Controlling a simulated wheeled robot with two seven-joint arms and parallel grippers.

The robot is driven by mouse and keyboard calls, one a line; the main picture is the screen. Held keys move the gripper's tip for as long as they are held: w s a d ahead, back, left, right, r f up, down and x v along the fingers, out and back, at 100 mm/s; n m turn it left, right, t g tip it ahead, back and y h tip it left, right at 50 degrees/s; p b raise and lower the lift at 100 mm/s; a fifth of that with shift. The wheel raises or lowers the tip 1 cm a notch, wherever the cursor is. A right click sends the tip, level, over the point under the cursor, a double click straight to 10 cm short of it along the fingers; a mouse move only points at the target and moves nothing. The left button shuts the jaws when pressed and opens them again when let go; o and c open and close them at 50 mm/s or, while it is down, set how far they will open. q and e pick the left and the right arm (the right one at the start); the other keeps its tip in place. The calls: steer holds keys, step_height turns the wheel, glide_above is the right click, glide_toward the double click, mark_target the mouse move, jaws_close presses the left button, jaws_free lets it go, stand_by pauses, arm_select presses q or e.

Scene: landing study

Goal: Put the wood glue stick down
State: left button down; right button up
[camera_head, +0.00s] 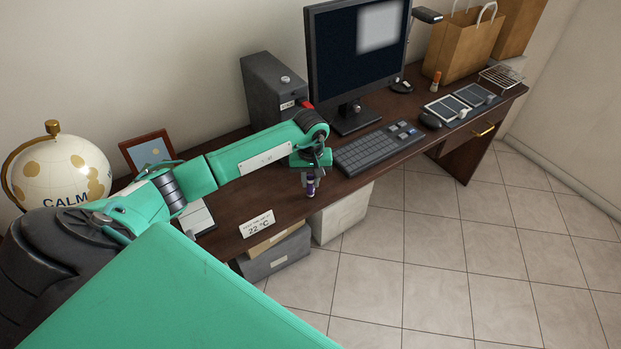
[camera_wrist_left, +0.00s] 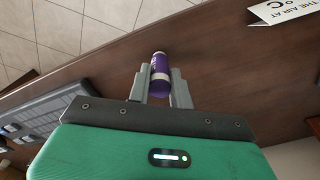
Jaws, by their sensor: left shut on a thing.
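The wood glue stick (camera_wrist_left: 159,76) is a small purple cylinder with a pale end. In the left wrist view it sits between the fingers of my left gripper (camera_wrist_left: 160,88), which is shut on it. In the head view my left gripper (camera_head: 311,176) is over the front edge of the dark brown desk (camera_head: 286,202), with the purple glue stick (camera_head: 310,188) below its fingers. I cannot tell whether the stick touches the desk top. My right gripper is not in view.
A keyboard (camera_head: 377,147) lies right of the gripper, before a monitor (camera_head: 357,60). A white temperature card (camera_head: 257,224) stands to the left on the desk edge. A globe (camera_head: 62,172) and picture frame (camera_head: 148,150) stand far left. Bare desk lies between card and keyboard.

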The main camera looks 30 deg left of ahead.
arm_select(q)
steer(key=shift+f, duration=0.3)
steer(key=shift+f, duration=0.15)
steer(key=c, duration=1.3)
jaws_free()
steer(key=shift+o, duration=0.2)
